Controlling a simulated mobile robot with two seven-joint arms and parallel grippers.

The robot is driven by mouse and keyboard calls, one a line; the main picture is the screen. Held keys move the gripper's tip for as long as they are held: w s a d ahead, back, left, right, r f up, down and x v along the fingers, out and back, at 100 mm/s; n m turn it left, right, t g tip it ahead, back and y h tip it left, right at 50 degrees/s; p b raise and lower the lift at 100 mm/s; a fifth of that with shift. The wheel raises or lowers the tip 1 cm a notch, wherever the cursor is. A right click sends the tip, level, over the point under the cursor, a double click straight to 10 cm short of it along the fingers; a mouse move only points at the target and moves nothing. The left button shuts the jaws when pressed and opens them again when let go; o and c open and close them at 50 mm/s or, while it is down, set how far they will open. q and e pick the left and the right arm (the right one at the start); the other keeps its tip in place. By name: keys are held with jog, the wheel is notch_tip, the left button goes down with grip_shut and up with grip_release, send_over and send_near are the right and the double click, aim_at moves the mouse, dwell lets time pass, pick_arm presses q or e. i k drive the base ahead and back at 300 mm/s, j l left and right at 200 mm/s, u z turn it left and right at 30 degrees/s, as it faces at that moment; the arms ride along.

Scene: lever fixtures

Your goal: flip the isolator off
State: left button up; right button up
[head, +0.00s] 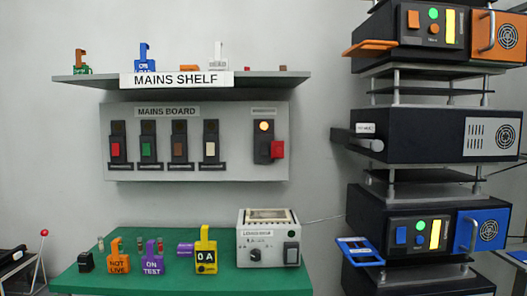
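A grey mains board (197,174) hangs on the wall. At its right end is a black switch (262,154) with a red handle (277,149) sticking out to its right and a lit amber lamp (264,126) at its top. The small label (264,111) above it is too blurred to read, so I cannot be sure it is the isolator. Several narrower black switches with red, green, brown and cream toggles, such as the red toggle (115,149), fill the board's left part. Neither gripper shows in the head view.
A mains shelf (285,80) with small padlock-like items juts out above the board. Below, a green table (215,283) bears tags, including a yellow one (206,256), and a load bank-like box (269,239). Stacked equipment (420,134) stands at the right. A red-knobbed lever (43,234) stands far left.

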aim_at(264, 146)
jog(key=i+j, duration=0.6)
jog(key=j, duration=0.2)
jog(key=i+j+z, duration=0.1)
jog(key=i+j, duration=0.15)
jog(key=j, duration=0.15)
jog(key=i+j, duration=0.3)
jog(key=j, duration=0.15)
